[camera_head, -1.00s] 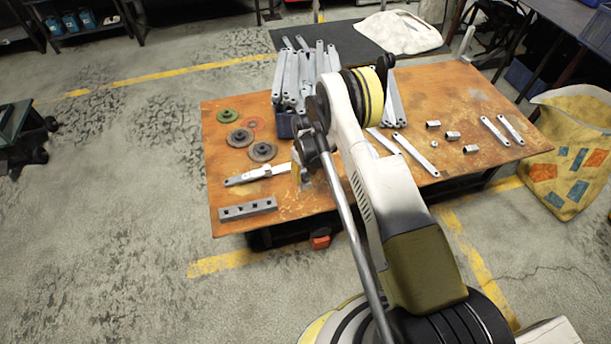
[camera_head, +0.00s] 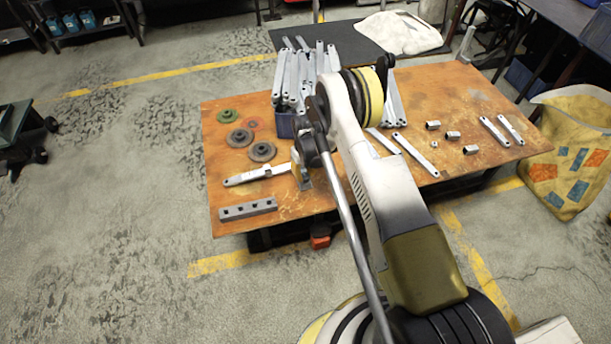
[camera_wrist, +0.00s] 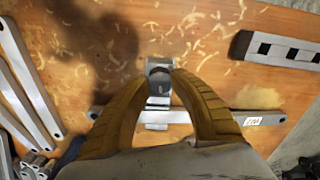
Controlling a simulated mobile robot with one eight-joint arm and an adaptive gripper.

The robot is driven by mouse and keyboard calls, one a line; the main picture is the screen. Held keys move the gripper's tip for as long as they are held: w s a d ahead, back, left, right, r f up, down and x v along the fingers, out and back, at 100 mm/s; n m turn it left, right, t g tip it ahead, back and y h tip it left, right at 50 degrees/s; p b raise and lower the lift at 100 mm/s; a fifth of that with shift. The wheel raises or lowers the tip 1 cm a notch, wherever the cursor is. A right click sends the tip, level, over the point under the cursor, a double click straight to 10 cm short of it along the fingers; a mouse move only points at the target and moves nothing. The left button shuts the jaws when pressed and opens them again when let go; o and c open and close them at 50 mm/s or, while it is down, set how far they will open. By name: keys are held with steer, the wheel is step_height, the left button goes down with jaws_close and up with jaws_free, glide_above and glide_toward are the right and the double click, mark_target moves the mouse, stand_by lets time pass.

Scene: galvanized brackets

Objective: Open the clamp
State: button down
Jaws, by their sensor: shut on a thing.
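A silver metal clamp with a long flat bar (camera_head: 250,177) lies on the orange-brown table, left of my gripper in the head view. In the wrist view its bar (camera_wrist: 246,118) runs crosswise behind my fingers and carries a small white label. My gripper (camera_head: 303,184) is low over the table at the clamp's right end. In the wrist view my two yellow fingers (camera_wrist: 158,77) close on a silver, rounded metal part of the clamp (camera_wrist: 158,65). My fingers and wrist hide part of the clamp, so I cannot tell how far its jaw is open.
A grey block with square holes (camera_head: 248,209) lies near the table's front left edge. Grinding discs (camera_head: 262,152) lie behind the clamp. A blue bin (camera_head: 286,125) full of metal strips stands at the back. Loose strips (camera_head: 416,155) and short tubes lie on the right.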

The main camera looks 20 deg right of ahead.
steer(key=n, duration=1.4)
steer(key=c, duration=1.5)
jaws_free()
steer(key=shift+n, duration=0.7)
steer(key=shift+o, duration=1.1)
steer(key=shift+r+p, duration=1)
steer(key=shift+r, duration=2.05)
